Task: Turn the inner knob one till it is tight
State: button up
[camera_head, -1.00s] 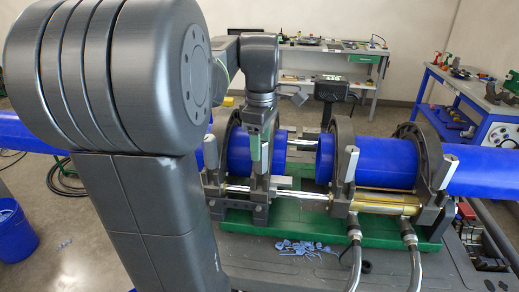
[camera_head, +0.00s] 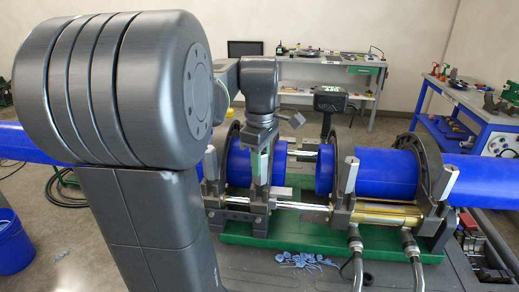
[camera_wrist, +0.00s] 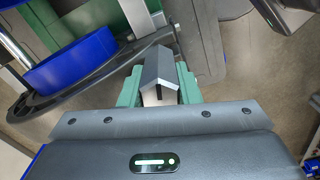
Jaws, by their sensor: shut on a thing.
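The inner knob (camera_wrist: 157,70) is a grey, angular, block-like grip with a pale face in the wrist view. My gripper (camera_wrist: 159,86) has green fingers on both sides of it and is shut on it. In the head view my gripper (camera_head: 261,168) points down at the inner clamp on the left side of the pipe gap, and its fingers hide most of the knob there. How tight the knob is cannot be told.
Two blue pipe ends (camera_head: 240,165) and (camera_head: 385,173) face each other across a gap. A dark clamp ring (camera_head: 430,170) stands right. Blue shavings (camera_head: 300,259) lie in front of the green frame (camera_head: 310,240). A screen unit (camera_head: 331,98) stands behind.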

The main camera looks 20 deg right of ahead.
jog(key=shift+m, duration=0.8)
jog(key=shift+p, duration=0.3)
jog(key=shift+r+m+p, duration=0.15)
jog(key=shift+m+p, duration=0.35)
jog(key=shift+m, duration=1.1)
jog(key=shift+m+p, duration=0.5)
jog(key=shift+m, duration=0.9)
jog(key=shift+p, duration=0.3)
